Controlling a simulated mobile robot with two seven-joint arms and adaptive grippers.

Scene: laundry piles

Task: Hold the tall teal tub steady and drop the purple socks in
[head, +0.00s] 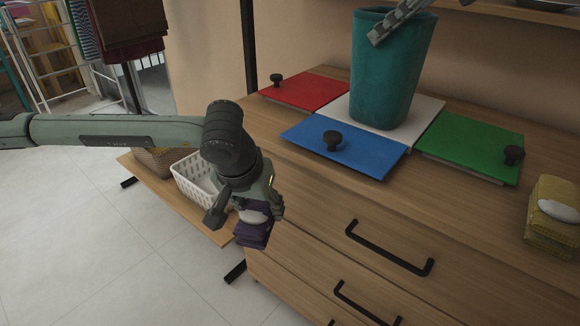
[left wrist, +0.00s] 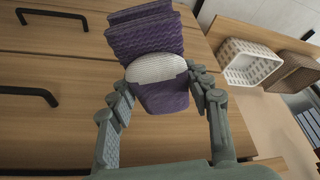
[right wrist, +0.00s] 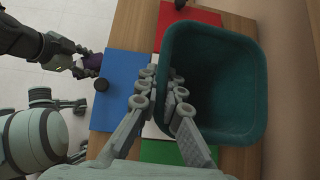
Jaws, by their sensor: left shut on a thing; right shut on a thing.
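The tall teal tub (head: 385,80) stands upright on a pale square on the dresser top. My right gripper (head: 393,22) is shut on its rim; the right wrist view shows the fingers (right wrist: 160,92) on either side of the tub's wall. The tub's inside (right wrist: 212,85) looks dark and empty there. My left gripper (head: 256,205) is shut on the folded purple socks (head: 254,233), which have a white band around them. In the left wrist view the socks (left wrist: 150,45) sit between the fingertips. They hang in front of the dresser, below its top and well left of the tub.
Red (head: 302,88), blue (head: 345,145) and green (head: 470,147) panels with black knobs lie around the tub. A banded yellow bundle (head: 553,220) lies at the right. A white basket (head: 190,190) and a brown basket (head: 155,160) stand on a low shelf behind my left arm.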

